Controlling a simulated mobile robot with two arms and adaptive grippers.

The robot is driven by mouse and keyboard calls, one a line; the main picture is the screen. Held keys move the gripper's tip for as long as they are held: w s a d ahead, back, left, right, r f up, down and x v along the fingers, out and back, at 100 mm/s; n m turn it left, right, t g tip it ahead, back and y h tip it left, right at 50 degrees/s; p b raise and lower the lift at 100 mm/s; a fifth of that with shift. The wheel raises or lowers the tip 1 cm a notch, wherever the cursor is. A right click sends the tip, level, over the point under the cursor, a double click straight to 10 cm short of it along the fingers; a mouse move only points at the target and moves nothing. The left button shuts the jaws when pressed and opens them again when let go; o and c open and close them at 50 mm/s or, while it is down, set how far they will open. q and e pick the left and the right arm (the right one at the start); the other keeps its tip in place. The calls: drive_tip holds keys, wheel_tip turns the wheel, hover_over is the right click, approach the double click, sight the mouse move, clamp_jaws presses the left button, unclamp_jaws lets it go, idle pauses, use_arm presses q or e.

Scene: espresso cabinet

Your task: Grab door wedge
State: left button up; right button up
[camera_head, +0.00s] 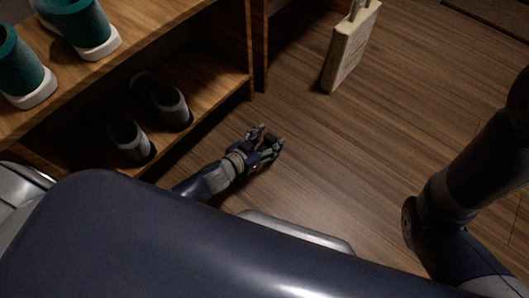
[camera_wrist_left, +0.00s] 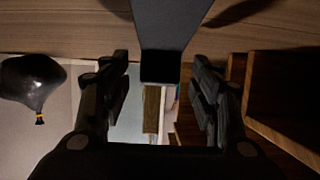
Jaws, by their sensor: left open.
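My left gripper (camera_head: 270,142) is low over the wooden floor, beside the open shelf. Its two fingers are spread, and they also show apart in the left wrist view (camera_wrist_left: 162,95). A dark tapered block (camera_wrist_left: 165,30) comes in from the top of the wrist view and ends between the fingers, with gaps on both sides. It looks like the door wedge, but I cannot tell for certain. In the head view only a small dark patch shows between the fingers, too unclear to name. My right gripper is not in view.
A pale upright case (camera_head: 350,48) stands on the floor beyond. The floor right of the gripper is clear.

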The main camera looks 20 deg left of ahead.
use_arm(q)
drive_tip(key=shift+w+d+f, duration=0.2)
drive_tip(key=shift+w+f, duration=0.05)
drive_tip(key=shift+w, duration=0.35)
drive_tip(key=shift+c, duration=0.6)
drive_tip(key=c, duration=1.1)
drive_tip(key=shift+r, duration=0.1)
